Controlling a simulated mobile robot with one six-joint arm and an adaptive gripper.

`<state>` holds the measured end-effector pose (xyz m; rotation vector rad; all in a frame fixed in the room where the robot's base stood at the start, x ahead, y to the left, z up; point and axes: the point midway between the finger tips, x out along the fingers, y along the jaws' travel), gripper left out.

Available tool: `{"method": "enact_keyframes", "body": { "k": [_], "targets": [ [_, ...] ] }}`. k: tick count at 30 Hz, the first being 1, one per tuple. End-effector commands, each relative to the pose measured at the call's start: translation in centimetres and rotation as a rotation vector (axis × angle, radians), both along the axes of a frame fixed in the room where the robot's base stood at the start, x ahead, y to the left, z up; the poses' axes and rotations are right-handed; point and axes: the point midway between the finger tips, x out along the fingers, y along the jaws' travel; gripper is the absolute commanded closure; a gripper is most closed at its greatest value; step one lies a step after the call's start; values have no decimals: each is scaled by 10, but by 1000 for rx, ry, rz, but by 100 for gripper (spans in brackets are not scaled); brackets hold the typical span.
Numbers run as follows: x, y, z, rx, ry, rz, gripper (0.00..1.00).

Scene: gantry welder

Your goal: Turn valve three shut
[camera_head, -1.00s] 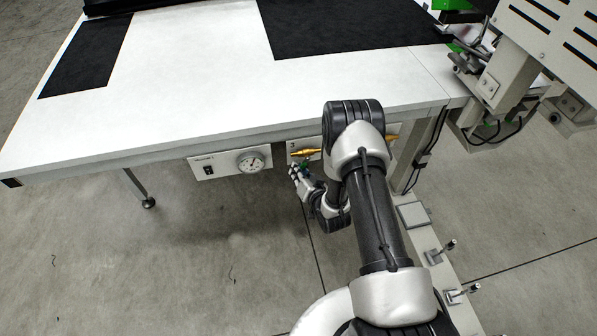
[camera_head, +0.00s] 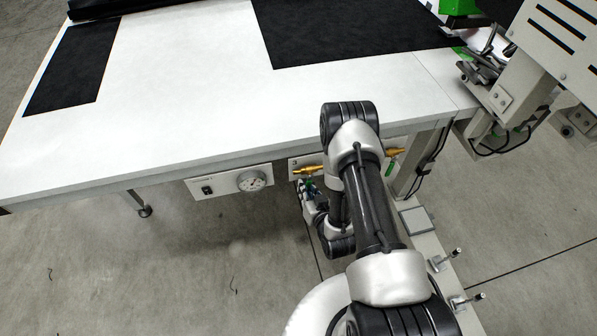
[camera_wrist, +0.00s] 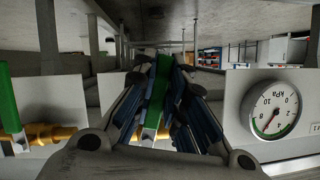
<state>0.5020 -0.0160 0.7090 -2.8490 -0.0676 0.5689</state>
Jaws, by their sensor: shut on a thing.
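Valve three is a brass valve (camera_head: 309,170) on a white panel under the table edge, just right of the gauge panel, with a "3" beside it. Its green lever shows between my fingers in the wrist view (camera_wrist: 158,88). My gripper (camera_head: 308,187) is below the valve, with its fingers shut on that lever. In the wrist view, which is upside down, the lever stands roughly across the brass pipe, slightly tilted. My fingers hide part of the lever and valve body. Another brass valve (camera_head: 394,152) is to the right; its green lever (camera_wrist: 8,110) shows at the wrist view's left edge.
A panel with a round gauge (camera_head: 251,181) and a black switch (camera_head: 206,190) is left of the valve. The white table (camera_head: 190,110) overhangs the panels. A table leg (camera_head: 141,207) stands at left. Open floor lies below and left.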

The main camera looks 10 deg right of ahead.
Motion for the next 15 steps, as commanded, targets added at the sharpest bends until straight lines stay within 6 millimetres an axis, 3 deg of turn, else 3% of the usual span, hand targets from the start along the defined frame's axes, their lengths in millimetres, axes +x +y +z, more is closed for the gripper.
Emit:
{"method": "enact_keyframes", "body": {
  "k": [6, 15],
  "targets": [
    [-1, -12, -2, -188, 1, 1, 100],
    [-1, -14, -2, -219, 0, 0, 100]
  ]
}}
